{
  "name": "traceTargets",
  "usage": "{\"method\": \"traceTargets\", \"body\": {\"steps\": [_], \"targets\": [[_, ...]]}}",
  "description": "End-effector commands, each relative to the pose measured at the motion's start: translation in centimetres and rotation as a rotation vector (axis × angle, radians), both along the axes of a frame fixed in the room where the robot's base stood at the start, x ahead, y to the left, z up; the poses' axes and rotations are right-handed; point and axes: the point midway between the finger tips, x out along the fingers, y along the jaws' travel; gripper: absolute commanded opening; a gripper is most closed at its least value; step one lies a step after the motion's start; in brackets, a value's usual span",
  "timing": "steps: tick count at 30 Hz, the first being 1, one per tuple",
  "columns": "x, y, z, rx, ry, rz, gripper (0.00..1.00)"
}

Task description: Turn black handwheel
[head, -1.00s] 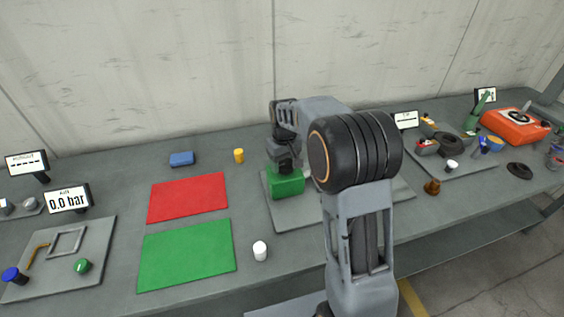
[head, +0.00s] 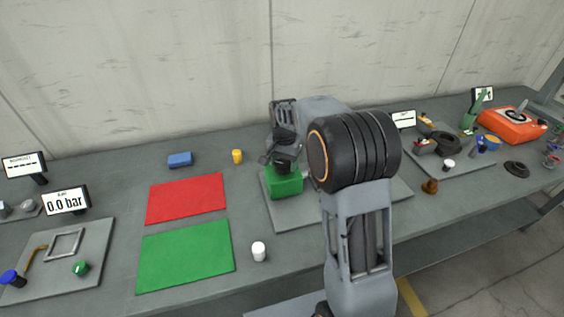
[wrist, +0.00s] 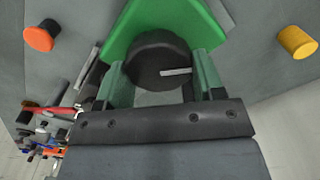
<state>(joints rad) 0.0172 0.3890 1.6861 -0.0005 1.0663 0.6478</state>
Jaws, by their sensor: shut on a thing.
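The black handwheel (wrist: 152,52) is round, with a pale grey mark on its face, and sits against a green body (wrist: 184,18) in the wrist view. In the head view the green block (head: 284,182) stands on a grey plate, and my gripper above it mostly hides the handwheel. My gripper (wrist: 160,66) has one finger on each side of the handwheel and is shut on it. In the head view my gripper (head: 284,162) points down over the block.
A red mat (head: 187,198) and a green mat (head: 187,254) lie to the left. A white cylinder (head: 259,251), a yellow cylinder (head: 237,156) and a blue block (head: 180,160) stand nearby. Plates with other parts lie at the far left and right.

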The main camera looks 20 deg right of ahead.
Motion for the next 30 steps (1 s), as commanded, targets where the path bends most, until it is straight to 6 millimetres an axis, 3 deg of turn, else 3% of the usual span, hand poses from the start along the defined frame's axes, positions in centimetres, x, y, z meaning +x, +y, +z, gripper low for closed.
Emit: {"method": "traceTargets", "body": {"steps": [15, 30], "targets": [[-0.16, -0.10, 0.01, 0.000, 0.001, -0.319, 0.39], [-0.19, -0.10, 0.02, 0.001, 0.001, -0.383, 0.39]]}}
